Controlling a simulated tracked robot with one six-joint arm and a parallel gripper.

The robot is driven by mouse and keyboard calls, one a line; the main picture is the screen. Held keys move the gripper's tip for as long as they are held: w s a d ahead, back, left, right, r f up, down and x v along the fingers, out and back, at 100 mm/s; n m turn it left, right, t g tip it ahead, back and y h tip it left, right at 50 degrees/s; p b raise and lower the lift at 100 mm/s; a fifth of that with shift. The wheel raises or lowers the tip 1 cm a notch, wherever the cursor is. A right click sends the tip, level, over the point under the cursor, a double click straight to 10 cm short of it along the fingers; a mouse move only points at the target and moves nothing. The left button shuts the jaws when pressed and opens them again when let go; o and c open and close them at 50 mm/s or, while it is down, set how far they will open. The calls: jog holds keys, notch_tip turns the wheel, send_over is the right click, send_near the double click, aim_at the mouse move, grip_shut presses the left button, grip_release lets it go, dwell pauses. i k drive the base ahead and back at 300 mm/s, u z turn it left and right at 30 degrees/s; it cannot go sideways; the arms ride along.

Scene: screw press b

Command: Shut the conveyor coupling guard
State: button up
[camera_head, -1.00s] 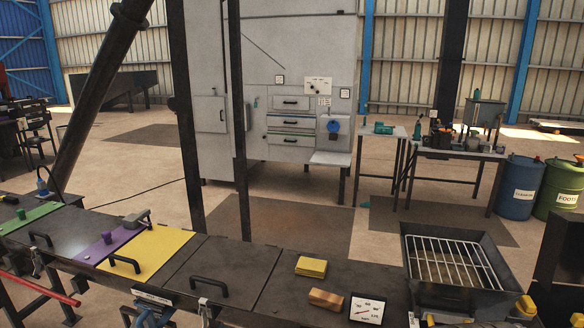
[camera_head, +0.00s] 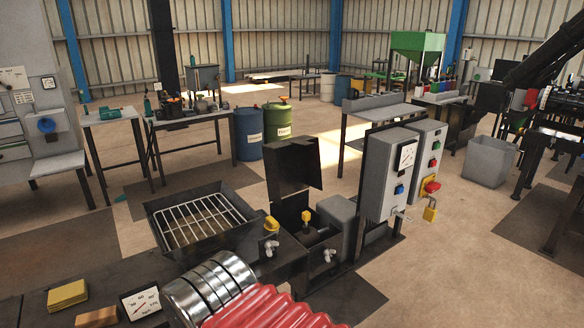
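A dark hinged lid (camera_head: 292,168) stands raised at the back of a dark open box right of the grated tray; it looks like the coupling guard, standing open. A small yellow part (camera_head: 306,217) shows in the box opening. Latch-like metal fittings with a yellow knob (camera_head: 271,223) sit at the front left of the box. A grey motor-like housing (camera_head: 336,215) is at its right.
A grated tray (camera_head: 200,220) lies left of the box. Grey control boxes (camera_head: 388,175) with a padlock (camera_head: 430,209) stand close on its right.

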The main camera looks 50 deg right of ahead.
aim_at(293, 165)
jog(key=z, duration=3.1)
jog(key=i, duration=2.25)
